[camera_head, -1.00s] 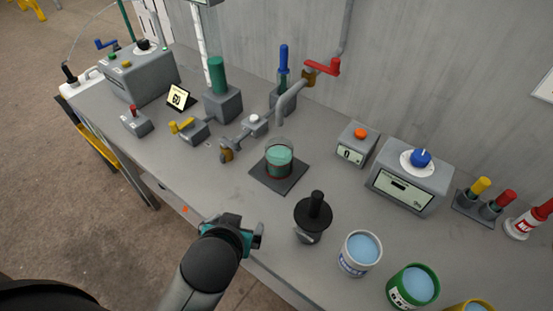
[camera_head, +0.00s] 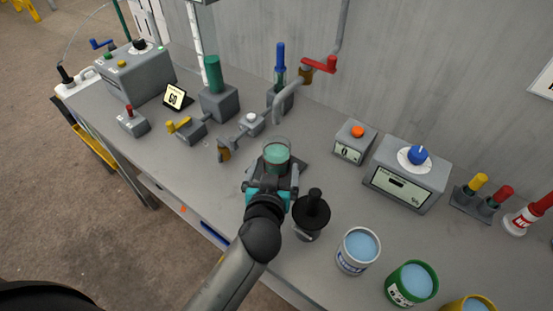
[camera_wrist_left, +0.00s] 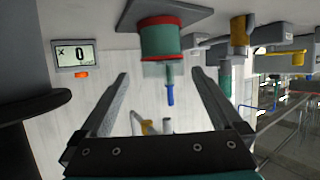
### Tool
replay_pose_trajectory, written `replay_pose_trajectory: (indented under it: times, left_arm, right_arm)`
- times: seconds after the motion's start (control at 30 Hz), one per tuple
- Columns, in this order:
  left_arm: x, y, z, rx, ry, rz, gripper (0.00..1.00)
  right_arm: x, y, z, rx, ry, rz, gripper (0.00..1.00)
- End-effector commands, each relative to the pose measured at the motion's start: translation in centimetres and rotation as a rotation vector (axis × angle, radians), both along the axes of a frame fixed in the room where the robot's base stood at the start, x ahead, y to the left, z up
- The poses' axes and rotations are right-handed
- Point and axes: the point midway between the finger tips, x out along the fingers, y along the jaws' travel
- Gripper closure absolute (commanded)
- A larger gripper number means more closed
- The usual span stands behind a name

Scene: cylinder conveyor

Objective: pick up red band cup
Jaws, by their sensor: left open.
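The right gripper is not in view.
A white-rimmed cup (camera_head: 345,262) and a green cup (camera_head: 396,292) are at the front right. Valves and pipes (camera_head: 228,145) lie left of the cup. A small scale display (camera_head: 347,153) stands behind right.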

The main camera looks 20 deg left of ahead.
Motion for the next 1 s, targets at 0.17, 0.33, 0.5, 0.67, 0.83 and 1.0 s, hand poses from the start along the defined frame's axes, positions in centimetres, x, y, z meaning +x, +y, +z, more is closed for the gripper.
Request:
replay_pose_trajectory:
  times: [0.17, 0.33, 0.5, 0.67, 0.83, 1.0]
  left_arm:
    - [2.2, 0.4, -0.9, 0.001, -0.001, 0.001, 0.0]
    - [2.9, 0.6, -1.2, 0.0, 0.0, 0.001, 0.0]
    - [4.2, 0.9, -1.6, 0.002, -0.001, 0.0, 0.0]
    - [6.2, 1.4, -2.4, 0.001, -0.001, 0.0, 0.0]
    - [7.4, 1.6, -3.0, 0.001, 0.001, 0.0, 0.0]
    - [7.6, 1.7, -3.1, -0.001, 0.001, 0.0, 0.0]
  right_arm:
    - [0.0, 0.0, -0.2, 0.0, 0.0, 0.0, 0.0]
    - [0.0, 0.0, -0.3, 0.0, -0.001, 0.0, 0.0]
    - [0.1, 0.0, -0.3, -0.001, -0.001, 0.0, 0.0]
    - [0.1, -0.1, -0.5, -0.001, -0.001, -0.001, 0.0]
    - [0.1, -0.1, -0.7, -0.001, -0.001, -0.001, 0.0]
    - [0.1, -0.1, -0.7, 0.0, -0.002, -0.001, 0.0]
